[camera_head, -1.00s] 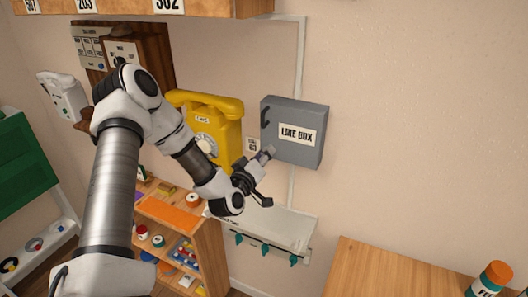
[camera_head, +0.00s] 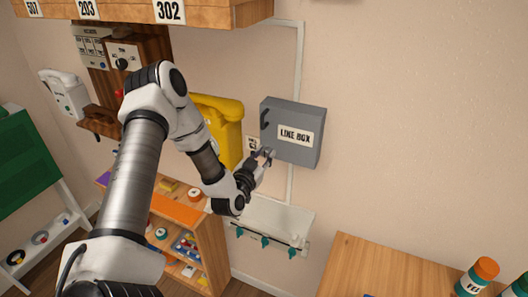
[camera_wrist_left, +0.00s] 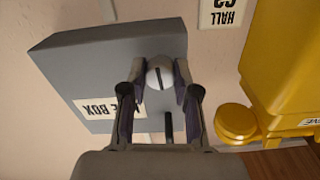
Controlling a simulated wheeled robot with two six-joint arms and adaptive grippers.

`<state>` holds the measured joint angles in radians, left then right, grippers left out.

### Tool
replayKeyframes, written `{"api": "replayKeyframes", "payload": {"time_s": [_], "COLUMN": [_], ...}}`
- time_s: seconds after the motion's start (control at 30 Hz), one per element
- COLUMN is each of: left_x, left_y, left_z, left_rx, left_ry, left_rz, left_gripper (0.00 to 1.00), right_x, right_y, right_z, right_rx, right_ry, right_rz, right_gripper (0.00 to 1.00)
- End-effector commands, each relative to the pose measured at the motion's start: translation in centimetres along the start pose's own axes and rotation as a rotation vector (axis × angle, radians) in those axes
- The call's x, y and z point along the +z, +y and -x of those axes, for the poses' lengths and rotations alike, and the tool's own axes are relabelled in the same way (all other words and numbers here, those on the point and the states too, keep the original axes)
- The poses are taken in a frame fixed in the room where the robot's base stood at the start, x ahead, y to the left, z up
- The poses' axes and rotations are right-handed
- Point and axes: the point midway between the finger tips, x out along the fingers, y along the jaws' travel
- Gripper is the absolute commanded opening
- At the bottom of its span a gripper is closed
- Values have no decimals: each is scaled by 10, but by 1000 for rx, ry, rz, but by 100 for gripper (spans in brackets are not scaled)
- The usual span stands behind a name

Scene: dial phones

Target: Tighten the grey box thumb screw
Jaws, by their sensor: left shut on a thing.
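The grey box (camera_head: 308,116), labelled "LINE BOX", hangs on the wall and also fills the left of the left wrist view (camera_wrist_left: 75,58). Its pale round thumb screw (camera_wrist_left: 160,74), with a dark slot line, shows in the left wrist view near the box's edge. My left gripper (camera_head: 266,155) is at the lower left of the box in the head view. In the left wrist view its fingers (camera_wrist_left: 160,88) are shut around the screw, one on each side. The head view shows the screw hidden behind the fingers. My right gripper is not in view.
A yellow phone (camera_head: 226,125) hangs left of the box and also shows in the left wrist view (camera_wrist_left: 285,70). A white shelf with teal hooks (camera_head: 275,218) sits below the box. A wooden table (camera_head: 375,265) stands at the lower right.

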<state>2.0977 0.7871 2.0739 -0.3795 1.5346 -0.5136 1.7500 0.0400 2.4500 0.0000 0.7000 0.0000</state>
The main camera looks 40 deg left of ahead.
Motion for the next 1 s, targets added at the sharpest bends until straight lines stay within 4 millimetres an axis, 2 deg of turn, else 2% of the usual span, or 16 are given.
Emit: {"api": "replayKeyframes", "payload": {"time_s": [0.63, 0.67, 0.7, 0.73, 1.0], "left_x": [1, 1, 1, 1, 0], "left_y": [0, 0, 0, 0, 0], "left_z": [0, 0, 0, 0, 0], "left_rx": [0, 0, 0, 0, 0], "left_ry": [-3, -3, -3, -3, -1], "left_rz": [-64, -64, -64, -64, -63], "left_gripper": [0, 33, 48, 55, 55], "right_x": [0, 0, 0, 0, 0], "right_y": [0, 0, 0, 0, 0], "right_z": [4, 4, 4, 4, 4], "right_rx": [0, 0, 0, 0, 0], "right_ry": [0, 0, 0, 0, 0], "right_rz": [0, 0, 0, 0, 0], "right_gripper": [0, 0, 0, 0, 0]}}
